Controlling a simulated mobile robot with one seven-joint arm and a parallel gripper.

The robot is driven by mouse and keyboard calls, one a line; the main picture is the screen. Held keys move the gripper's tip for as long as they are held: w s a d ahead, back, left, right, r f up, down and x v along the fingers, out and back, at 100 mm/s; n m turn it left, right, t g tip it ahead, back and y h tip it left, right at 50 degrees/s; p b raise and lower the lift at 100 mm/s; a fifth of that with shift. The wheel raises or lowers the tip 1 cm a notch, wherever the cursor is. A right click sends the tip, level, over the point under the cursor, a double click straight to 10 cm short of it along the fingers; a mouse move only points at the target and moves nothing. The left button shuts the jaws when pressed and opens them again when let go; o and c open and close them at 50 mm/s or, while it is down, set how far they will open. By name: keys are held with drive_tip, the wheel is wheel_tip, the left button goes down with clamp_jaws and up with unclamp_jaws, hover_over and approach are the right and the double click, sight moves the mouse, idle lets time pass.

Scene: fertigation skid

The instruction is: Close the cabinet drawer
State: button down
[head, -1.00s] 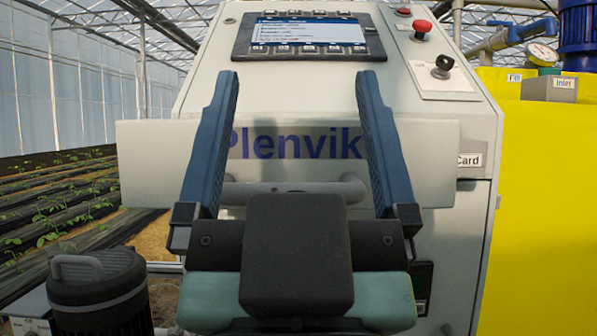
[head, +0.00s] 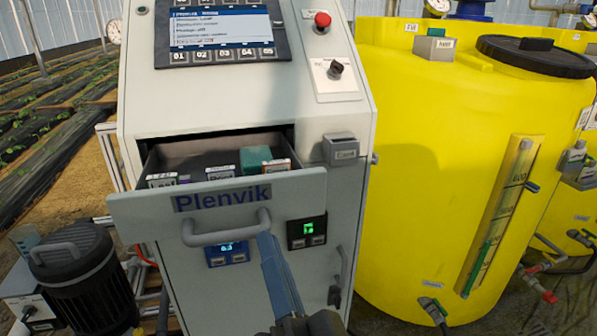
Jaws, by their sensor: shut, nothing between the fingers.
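The cabinet drawer (head: 285,190) is pulled out of the grey cabinet. Its light front is marked "Plenvik" and its inside shows from above. A curved grey handle (head: 212,240) sits on the front below the lettering. My gripper (head: 264,238) is shut, its blue fingers together, with the tips at the right end of the handle in the picture. I cannot tell whether they touch it. Nothing shows between the fingers. Small labelled boxes and a green item (head: 255,159) lie in the drawer.
A large yellow tank (head: 430,190) stands right of the cabinet. A dark motor (head: 85,280) stands at the lower left. The cabinet carries a screen (head: 220,25), a red button (head: 322,20) and a small card box (head: 341,149).

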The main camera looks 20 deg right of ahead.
drive_tip(key=s+d+m+g+h+p, duration=0.1)
drive_tip(key=s+d+m+g+p, duration=0.3)
drive_tip(key=s+m+p, duration=0.55)
drive_tip(key=n+t+p, duration=0.1)
drive_tip(key=p, duration=0.5)
approach(293, 206)
drive_tip(key=w, duration=0.5)
drive_tip(key=shift+w+a, duration=0.1)
drive_tip(key=shift+w, duration=0.8)
drive_tip(key=shift+w, duration=0.15)
